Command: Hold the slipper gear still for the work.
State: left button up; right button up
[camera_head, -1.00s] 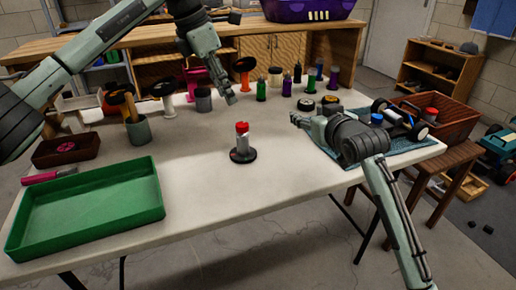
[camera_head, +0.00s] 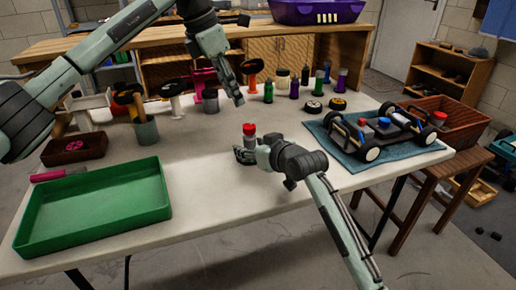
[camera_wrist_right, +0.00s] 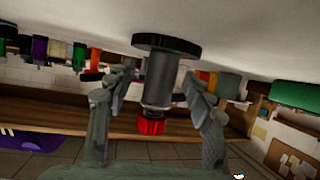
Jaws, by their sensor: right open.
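The slipper gear (camera_head: 249,130) stands upright near the middle of the table, with a red top on a grey post. Its wide black disc at the base shows in the right wrist view, where the gear (camera_wrist_right: 161,88) appears upside down. My right gripper (camera_head: 246,156) is low beside it in the head view, hiding its lower part. In the wrist view my right gripper (camera_wrist_right: 162,82) is open, one finger on each side of the post, with gaps visible. My left gripper (camera_head: 238,98) hangs above the table behind the gear; its jaw state is unclear.
The car (camera_head: 383,128) sits on a blue mat (camera_head: 350,155) at the right. A green tray (camera_head: 95,210) lies at the front left, near a dark red bin (camera_head: 74,150). Several bottles and tools line the back. The front middle table is clear.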

jog(key=shift+w+a+f, duration=0.2)
jog(key=shift+w, duration=0.15)
jog(key=shift+c, duration=0.2)
